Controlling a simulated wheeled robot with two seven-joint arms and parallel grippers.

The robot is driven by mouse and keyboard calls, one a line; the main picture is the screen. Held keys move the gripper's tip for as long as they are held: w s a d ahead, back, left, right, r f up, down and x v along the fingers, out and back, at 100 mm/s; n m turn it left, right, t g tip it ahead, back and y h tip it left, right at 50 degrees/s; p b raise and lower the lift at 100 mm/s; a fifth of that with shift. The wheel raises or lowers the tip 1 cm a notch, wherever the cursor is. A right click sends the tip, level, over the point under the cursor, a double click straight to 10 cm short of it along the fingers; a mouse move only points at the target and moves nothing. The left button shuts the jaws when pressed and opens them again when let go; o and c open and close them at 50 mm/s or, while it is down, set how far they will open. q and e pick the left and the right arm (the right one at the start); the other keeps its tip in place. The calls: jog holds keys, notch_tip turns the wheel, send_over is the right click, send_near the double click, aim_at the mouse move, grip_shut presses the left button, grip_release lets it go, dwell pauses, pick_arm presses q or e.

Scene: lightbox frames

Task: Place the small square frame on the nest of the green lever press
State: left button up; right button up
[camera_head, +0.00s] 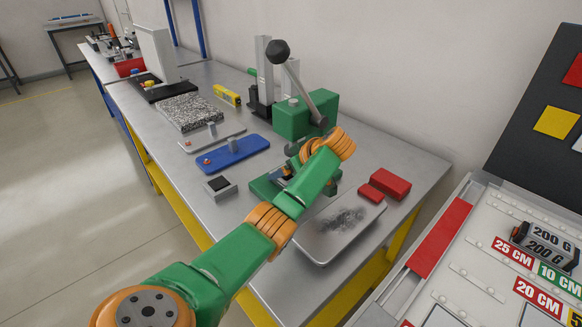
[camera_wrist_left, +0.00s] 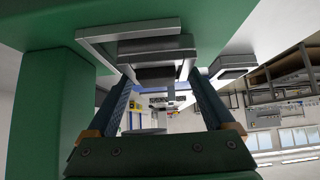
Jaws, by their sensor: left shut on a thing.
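The green lever press (camera_head: 292,121) stands at the back of the bench, with its ball-ended lever tilted up. My left gripper (camera_wrist_left: 160,75) is shut on a small grey piece (camera_wrist_left: 155,52), which looks like the small square frame, in the left wrist view. The piece is at the press's green base (camera_wrist_left: 215,20), beside a light grey L-shaped edge (camera_wrist_left: 97,40) that may be part of the nest. I cannot tell whether the piece touches the nest. In the head view, my left arm largely hides the gripper and the nest. My right gripper is not in view.
A blue plate (camera_head: 235,153) and a small grey block with a dark top (camera_head: 219,188) lie left of the press. A grey tray (camera_head: 318,247) and red boxes (camera_head: 389,183) lie to the right. A yellow tool (camera_head: 227,95) and a speckled slab (camera_head: 188,110) sit farther back.

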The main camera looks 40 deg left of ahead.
pick_arm(q)
jog(key=shift+w+d, duration=0.1)
jog(key=shift+w, duration=0.8)
jog(key=shift+r+p, duration=0.1)
jog(key=shift+p, duration=0.35)
jog(key=shift+s+f, duration=0.1)
jog(key=shift+f, duration=0.2)
jog(key=o, duration=1.4)
